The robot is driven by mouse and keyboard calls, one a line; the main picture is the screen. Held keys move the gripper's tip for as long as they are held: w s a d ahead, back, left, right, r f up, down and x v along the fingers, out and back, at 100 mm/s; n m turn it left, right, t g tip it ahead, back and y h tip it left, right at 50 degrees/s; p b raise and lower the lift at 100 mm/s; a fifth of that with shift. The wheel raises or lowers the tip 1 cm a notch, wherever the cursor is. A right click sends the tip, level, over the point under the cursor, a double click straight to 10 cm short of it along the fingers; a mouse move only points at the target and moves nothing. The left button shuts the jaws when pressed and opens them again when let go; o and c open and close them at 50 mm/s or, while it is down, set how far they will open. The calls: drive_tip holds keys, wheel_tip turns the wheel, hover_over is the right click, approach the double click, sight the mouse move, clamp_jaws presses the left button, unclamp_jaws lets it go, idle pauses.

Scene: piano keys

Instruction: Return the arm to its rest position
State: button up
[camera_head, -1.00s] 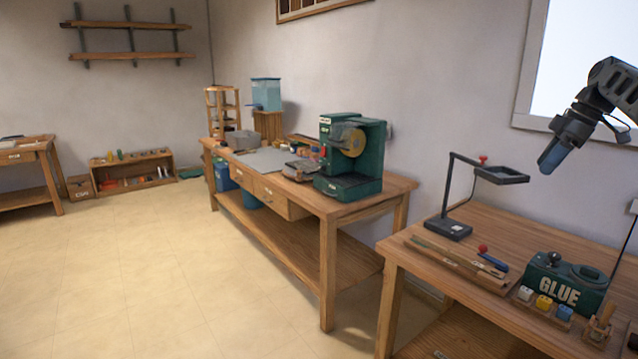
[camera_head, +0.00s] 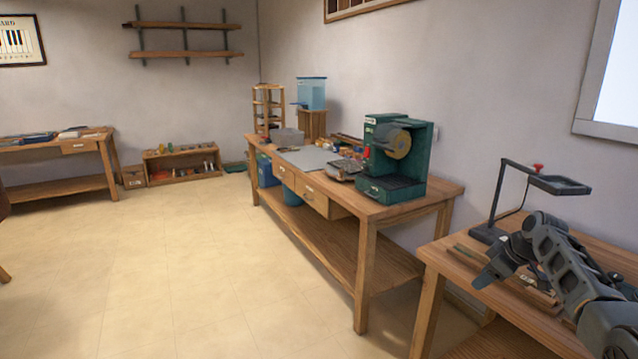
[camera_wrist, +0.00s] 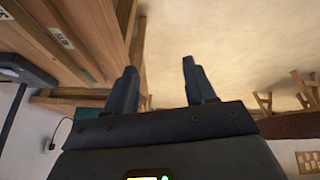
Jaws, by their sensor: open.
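My gripper (camera_head: 497,266) is at the lower right of the head view, low by the front left part of the right workbench (camera_head: 448,268). My arm reaches in from the lower right corner and covers much of that bench top. In the wrist view my gripper (camera_wrist: 157,88) has its two dark fingers apart, with nothing between them. Beyond the fingers that view shows bare floor and the wooden side of a bench.
A black stand with a tray-like head (camera_head: 558,185) stands on the right bench behind my arm. A long workbench (camera_head: 340,205) holds a green machine (camera_head: 395,158) to the left. The tiled floor (camera_head: 190,270) on the left is clear.

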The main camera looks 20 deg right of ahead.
drive_tip(key=s+a+f+m+t, duration=0.1)
drive_tip(key=s+a+f+t, duration=0.15)
drive_tip(key=a+f, duration=1.35)
drive_tip(key=s+a+f+m+t+h, duration=0.1)
drive_tip(key=s+a+f, duration=0.1)
drive_tip(key=s+a, duration=0.65)
drive_tip(key=s+a+f+m, duration=0.1)
drive_tip(key=s+a+f, duration=0.1)
drive_tip(key=s+a, duration=0.6)
drive_tip(key=s+a+r+t, duration=0.1)
drive_tip(key=s+a+r, duration=0.2)
drive_tip(key=s, duration=0.3)
drive_tip(key=s+a+r+m+t+h, duration=0.1)
drive_tip(key=s+a+r, duration=0.15)
drive_tip(key=s, duration=0.25)
drive_tip(key=s+a+r+t, duration=0.1)
drive_tip(key=s+a+r, duration=0.15)
drive_tip(key=s, duration=0.35)
drive_tip(key=s+a+r+t, duration=0.1)
drive_tip(key=s+r, duration=0.6)
drive_tip(key=r, duration=0.4)
drive_tip(key=s+a+r+t+y, duration=0.1)
drive_tip(key=s+r, duration=0.6)
drive_tip(key=r, duration=0.3)
drive_tip(key=shift+s+r+t, duration=0.15)
drive_tip(key=shift+r+t, duration=0.2)
